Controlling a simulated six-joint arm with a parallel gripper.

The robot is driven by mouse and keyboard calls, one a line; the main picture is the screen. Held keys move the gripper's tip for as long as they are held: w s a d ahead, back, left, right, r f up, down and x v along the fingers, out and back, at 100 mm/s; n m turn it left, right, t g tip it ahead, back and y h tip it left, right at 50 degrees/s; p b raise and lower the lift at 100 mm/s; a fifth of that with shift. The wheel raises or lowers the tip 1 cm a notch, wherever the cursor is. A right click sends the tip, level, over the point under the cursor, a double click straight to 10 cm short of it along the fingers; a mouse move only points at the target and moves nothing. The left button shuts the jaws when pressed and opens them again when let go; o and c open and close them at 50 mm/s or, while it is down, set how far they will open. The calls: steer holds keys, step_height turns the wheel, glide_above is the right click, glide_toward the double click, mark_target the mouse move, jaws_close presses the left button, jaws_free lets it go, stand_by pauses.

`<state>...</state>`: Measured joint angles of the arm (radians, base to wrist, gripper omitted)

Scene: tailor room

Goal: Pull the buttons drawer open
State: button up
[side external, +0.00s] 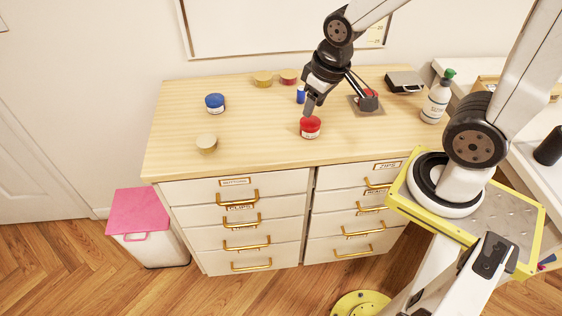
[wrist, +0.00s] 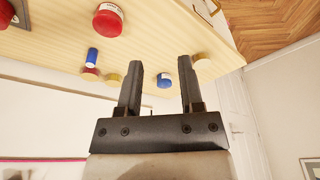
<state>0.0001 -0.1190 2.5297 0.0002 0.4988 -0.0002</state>
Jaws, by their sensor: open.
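The buttons drawer (side external: 205,190) is the top drawer of the left column, with a "BUTTONS" label on its white front. It looks shut, level with the fronts below. Its brass handle (side external: 237,199) is mounted low on the front. My gripper (side external: 338,103) is open and empty above the worktop, behind and to the right of the handle and well apart from it. In the wrist view, the two dark fingers (wrist: 158,62) are spread, with nothing between them near the tips.
On the wooden worktop (side external: 255,130) stand a red tub (side external: 310,127), a blue tub (side external: 214,103), a beige tub (side external: 206,143) and a spray bottle (side external: 437,98). A pink-lidded bin (side external: 145,215) stands left of the cabinet. The floor before the left drawers is clear.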

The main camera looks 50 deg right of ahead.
steer(key=w+a+n+t+h, duration=0.4)
steer(key=a+n+h, duration=0.15)
steer(key=a, duration=0.35)
steer(key=w+a+n+t+h, duration=0.4)
steer(key=a+h, duration=0.2)
steer(key=a, duration=0.4)
glide_toward(239, 202)
steer(key=x, duration=0.2)
steer(key=shift+d+f+m+y, duration=0.25)
steer(key=shift+w, duration=0.1)
steer(key=shift+x, duration=3.9)
steer(key=shift+r, duration=0.15)
